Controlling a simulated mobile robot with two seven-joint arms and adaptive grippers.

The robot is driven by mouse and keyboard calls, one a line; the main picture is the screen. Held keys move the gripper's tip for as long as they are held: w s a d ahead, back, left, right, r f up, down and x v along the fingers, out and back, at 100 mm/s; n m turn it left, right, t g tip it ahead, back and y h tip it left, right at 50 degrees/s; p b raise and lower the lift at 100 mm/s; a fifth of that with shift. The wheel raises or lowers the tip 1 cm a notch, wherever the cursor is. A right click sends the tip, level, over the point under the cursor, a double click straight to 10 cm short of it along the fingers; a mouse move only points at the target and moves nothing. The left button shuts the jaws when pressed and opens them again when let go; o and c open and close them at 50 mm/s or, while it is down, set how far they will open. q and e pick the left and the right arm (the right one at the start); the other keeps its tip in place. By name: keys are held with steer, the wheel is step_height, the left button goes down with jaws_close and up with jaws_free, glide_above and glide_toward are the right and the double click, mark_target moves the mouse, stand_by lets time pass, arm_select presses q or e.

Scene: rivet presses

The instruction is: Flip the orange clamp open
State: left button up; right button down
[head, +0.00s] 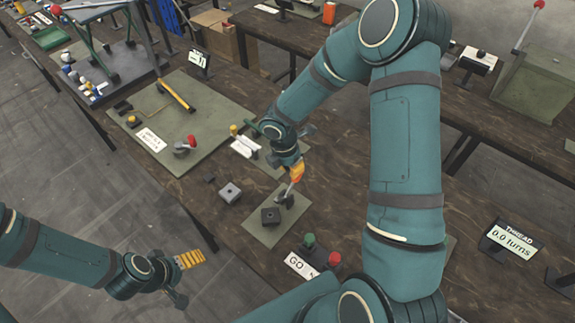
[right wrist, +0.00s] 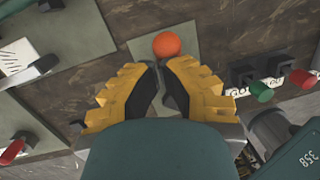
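The orange clamp stands on a small green mat (head: 263,232); its grey lever (head: 288,191) rises at a tilt to an orange knob (head: 297,176). My right gripper (head: 296,168) points down at the knob from above and partly overlaps it in the head view. In the right wrist view the round orange knob (right wrist: 167,45) lies just beyond the yellow fingertips (right wrist: 158,70), which are close together with nothing visible between them. Whether they touch the knob is unclear. My left gripper (head: 190,259) is far off at the lower left, seen side-on.
A red-tipped clamp (head: 185,147) stands on a bigger mat. Green (head: 309,240) and red (head: 334,259) buttons stand by the GO sign. A thread display (head: 510,241) stands right.

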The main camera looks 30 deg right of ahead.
arm_select(q)
steer(key=shift+a+f+b, duration=0.25)
steer(key=shift+f+b, duration=0.25)
steer(key=shift+f, duration=0.15)
arm_select(e)
steer(key=shift+w+d+f, duration=0.3)
steer(key=shift+d+f, duration=0.35)
steer(key=shift+w+d+f, duration=0.3)
steer(key=shift+d+f, duration=0.4)
steer(key=shift+d, duration=0.05)
arm_select(q)
steer(key=r+p, duration=0.1)
steer(key=d+r+p, duration=0.1)
steer(key=r, duration=0.1)
steer(key=shift+s+p, duration=0.2)
steer(key=shift+p, duration=0.2)
arm_select(e)
step_height(320, 180, up, 13)
steer(key=w+d, duration=0.1)
steer(key=w, duration=0.1)
steer(key=shift+w+d, duration=0.25)
steer(key=shift+w, duration=0.1)
arm_select(q)
steer(key=shift+s, duration=0.1)
arm_select(e)
steer(key=shift+s+f, duration=0.1)
steer(key=shift+f, duration=0.05)
